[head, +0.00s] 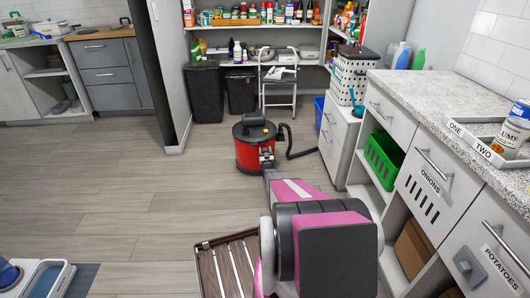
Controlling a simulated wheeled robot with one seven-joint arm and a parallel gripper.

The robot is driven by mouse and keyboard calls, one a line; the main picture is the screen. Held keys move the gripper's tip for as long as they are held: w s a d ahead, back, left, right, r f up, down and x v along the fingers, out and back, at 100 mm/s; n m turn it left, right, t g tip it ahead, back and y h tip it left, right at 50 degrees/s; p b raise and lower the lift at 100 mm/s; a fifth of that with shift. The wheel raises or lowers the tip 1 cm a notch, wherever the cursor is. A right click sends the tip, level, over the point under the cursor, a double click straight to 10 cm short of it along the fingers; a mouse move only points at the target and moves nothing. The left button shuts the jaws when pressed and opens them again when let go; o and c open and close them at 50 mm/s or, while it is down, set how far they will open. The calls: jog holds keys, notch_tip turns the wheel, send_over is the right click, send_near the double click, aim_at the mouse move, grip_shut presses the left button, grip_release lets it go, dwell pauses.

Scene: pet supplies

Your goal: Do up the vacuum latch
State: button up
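The vacuum (255,148) stands upright on the floor, a red canister with a black lid and a black hose curving off to its right. A dark latch-like strip (267,157) shows on its front, too small to tell whether it is done up. My pink and grey arm reaches forward from the bottom of the head view towards the vacuum. Its far end overlaps the lower right of the canister in the picture. My gripper's fingers cannot be made out, so I cannot tell whether it touches the vacuum.
A grey counter with drawers and a green basket (384,158) lines the right side. A step stool (279,82) and black bins (206,92) stand behind the vacuum. Floor left of the vacuum is clear.

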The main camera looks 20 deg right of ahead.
jog(key=c, duration=0.8)
jog(key=shift+o, duration=0.2)
jog(key=shift+r, duration=0.1)
jog(key=shift+r+g, duration=0.35)
jog(key=shift+g, duration=0.35)
jog(key=shift+w+r+g, duration=0.25)
jog(key=shift+r+g, duration=0.05)
jog(key=shift+g, duration=0.4)
jog(key=shift+w+d+r+g+y, duration=0.1)
jog(key=shift+w+r+g+y, duration=0.15)
jog(key=shift+g, duration=0.5)
jog(key=shift+w+d+r+g+y, duration=0.15)
jog(key=shift+w+g+y, duration=0.15)
jog(key=shift+g, duration=0.45)
jog(key=o, duration=0.9)
